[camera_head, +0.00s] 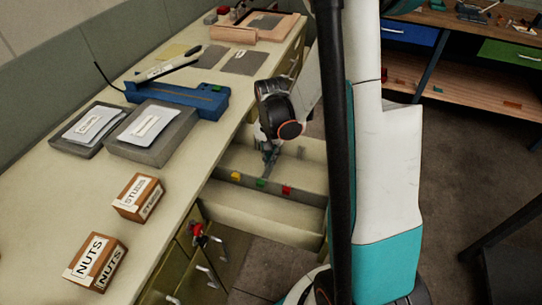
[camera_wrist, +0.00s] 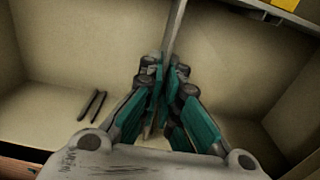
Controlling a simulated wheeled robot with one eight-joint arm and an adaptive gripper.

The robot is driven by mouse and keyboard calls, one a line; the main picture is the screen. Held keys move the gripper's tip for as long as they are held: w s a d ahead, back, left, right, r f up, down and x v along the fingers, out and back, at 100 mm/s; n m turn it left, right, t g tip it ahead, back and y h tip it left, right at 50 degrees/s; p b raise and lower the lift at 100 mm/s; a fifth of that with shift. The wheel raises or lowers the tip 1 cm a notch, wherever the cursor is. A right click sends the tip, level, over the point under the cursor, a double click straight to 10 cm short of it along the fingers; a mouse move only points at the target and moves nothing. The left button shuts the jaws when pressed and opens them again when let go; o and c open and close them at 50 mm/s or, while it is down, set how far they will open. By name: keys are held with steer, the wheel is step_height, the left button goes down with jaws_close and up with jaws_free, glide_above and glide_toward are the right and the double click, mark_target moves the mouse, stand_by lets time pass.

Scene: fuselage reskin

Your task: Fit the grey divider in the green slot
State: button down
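My gripper (camera_head: 269,158) reaches down into an open cream drawer (camera_head: 262,217) below the bench edge. In the wrist view, its teal fingers (camera_wrist: 164,100) are closed around the thin grey divider (camera_wrist: 175,28), seen nearly edge-on and running upward from between them. The divider's lower part is hidden by the fingers. A grey rail across the drawer carries a yellow marker (camera_head: 236,177), a green marker (camera_head: 262,184) and a red marker (camera_head: 287,190). The yellow marker also shows in the wrist view (camera_wrist: 286,4). The green slot itself is too small to make out.
Two dark rods (camera_wrist: 92,105) lie on the drawer floor. The bench holds a STUDS box (camera_head: 137,197), a NUTS box (camera_head: 95,261), grey trays (camera_head: 150,151) and a blue tool (camera_head: 180,97). A red-topped item (camera_head: 198,230) stands by the drawer fronts.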

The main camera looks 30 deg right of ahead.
steer(key=shift+f, duration=0.25)
steer(key=c, duration=1.7)
jaws_free()
steer(key=shift+r, duration=0.1)
step_height(320, 180, up, 12)
steer(key=shift+f, duration=0.1)
